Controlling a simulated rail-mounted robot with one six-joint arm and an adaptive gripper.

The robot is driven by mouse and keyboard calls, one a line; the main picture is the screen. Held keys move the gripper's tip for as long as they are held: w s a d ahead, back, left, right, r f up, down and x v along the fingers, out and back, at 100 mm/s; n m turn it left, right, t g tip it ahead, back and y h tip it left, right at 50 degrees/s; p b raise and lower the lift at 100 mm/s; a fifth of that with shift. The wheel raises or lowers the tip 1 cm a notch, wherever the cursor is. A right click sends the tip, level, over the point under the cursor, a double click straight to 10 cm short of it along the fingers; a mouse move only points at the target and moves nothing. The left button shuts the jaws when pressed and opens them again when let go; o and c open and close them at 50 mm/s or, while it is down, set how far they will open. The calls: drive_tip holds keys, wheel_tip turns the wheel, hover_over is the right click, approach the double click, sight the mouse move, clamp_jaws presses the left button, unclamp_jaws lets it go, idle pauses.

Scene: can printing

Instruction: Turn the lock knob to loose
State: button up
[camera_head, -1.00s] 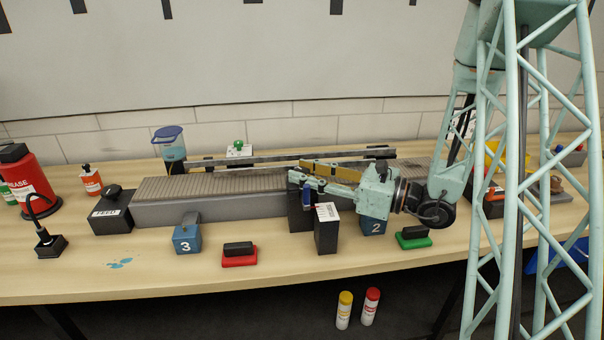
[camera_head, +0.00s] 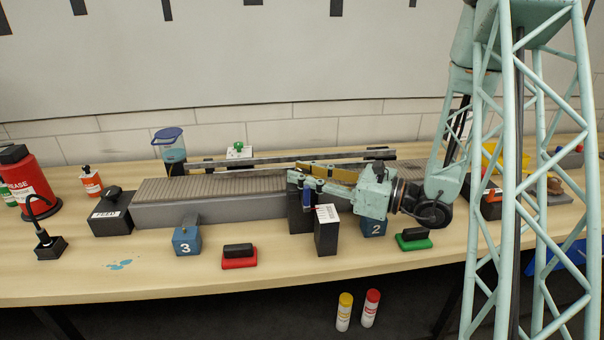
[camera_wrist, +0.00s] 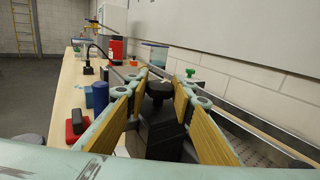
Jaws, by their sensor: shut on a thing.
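The black lock knob (camera_wrist: 160,89) sits on top of a dark post (camera_wrist: 162,132) in the wrist view. The dark post (camera_head: 299,214) also shows in the head view, under my fingertips, where the knob itself is hidden. My gripper (camera_wrist: 160,84) has its two fingers with wood-coloured pads on either side of the knob and is shut on it. In the head view my gripper (camera_head: 305,182) reaches in level from the right, at the front side of the conveyor. I cannot read a loose or tight mark on the knob.
The grey conveyor (camera_head: 170,212) with its rail (camera_head: 280,159) runs behind the post. A black box with a white label (camera_head: 326,236) stands close in front of my gripper. Blue blocks 3 (camera_head: 187,240) and 2 (camera_head: 374,226) and a red-based block (camera_head: 239,261) stand along the front.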

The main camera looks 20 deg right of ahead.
drive_tip(key=shift+n+g+y+p, duration=0.7)
drive_tip(key=shift+g+p, duration=0.05)
drive_tip(key=shift+g, duration=0.15)
drive_tip(key=n+g+y+p, duration=0.2)
drive_tip(key=g+p, duration=0.1)
drive_tip(key=shift+r+n+g, duration=0.1)
drive_tip(key=shift+n+g, duration=0.3)
drive_tip(key=shift+n+g+y+p, duration=0.5)
drive_tip(key=shift+n+g+p, duration=1.1)
drive_tip(key=shift+g, duration=0.9)
drive_tip(key=o, duration=0.6)
drive_tip(key=shift+d, duration=0.1)
drive_tip(key=d, duration=1.2)
drive_tip(key=shift+s, duration=0.3)
